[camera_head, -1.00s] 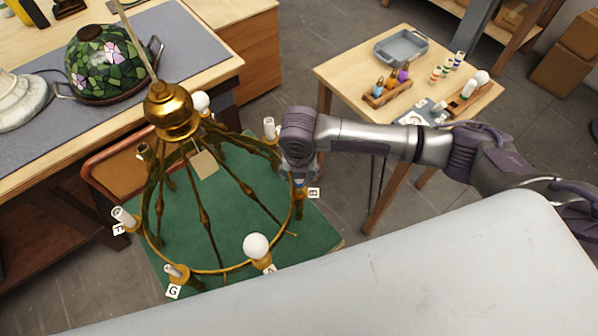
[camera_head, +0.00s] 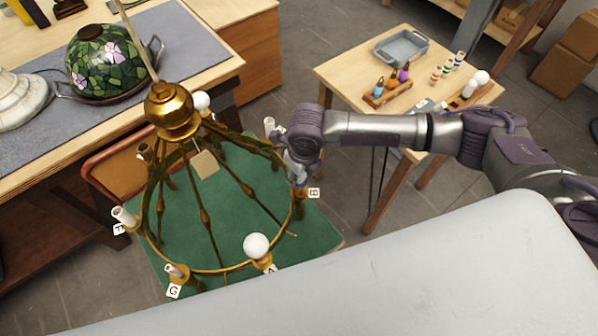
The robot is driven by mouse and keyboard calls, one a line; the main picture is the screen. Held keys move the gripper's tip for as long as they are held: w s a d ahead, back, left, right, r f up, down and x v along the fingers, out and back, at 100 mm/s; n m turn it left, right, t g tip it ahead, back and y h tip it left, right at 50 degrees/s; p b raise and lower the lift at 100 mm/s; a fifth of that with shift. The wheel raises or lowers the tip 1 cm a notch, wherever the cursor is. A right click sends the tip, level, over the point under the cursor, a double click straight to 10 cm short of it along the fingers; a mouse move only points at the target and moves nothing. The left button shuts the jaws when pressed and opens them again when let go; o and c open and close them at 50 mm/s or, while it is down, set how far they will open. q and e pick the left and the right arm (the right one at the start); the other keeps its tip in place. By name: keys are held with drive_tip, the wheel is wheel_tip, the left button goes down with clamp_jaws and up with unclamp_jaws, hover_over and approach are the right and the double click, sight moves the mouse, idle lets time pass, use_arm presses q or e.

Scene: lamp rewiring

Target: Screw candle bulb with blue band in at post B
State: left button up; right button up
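The brass chandelier (camera_head: 171,112) has a ring of posts with letter tags. Post B, with its tag (camera_head: 314,193), is on the right side of the ring. My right gripper (camera_head: 298,175) points down at post B from above. A small blue patch (camera_head: 300,183) shows just under the gripper, above the brass of the post; it looks like the blue band of the candle bulb. The rest of the bulb is hidden by the gripper, and I cannot tell whether the fingers are closed on it. My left gripper is not in view.
A white round bulb (camera_head: 256,245) sits at the front post. White candle sleeves (camera_head: 123,216) stand on other posts. A side table (camera_head: 340,75) at the right holds a grey tray (camera_head: 401,47) and bulb racks. A pale surface (camera_head: 400,270) fills the lower right.

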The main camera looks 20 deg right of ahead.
clamp_jaws()
drive_tip(key=m, duration=0.5)
drive_tip(key=shift+h, duration=0.3)
drive_tip(key=m, duration=0.3)
drive_tip(key=shift+m+h, duration=0.3)
drive_tip(key=shift+m, duration=0.6)
drive_tip(key=m, duration=0.6)
drive_tip(key=shift+h, duration=0.3)
drive_tip(key=shift+f, duration=0.1)
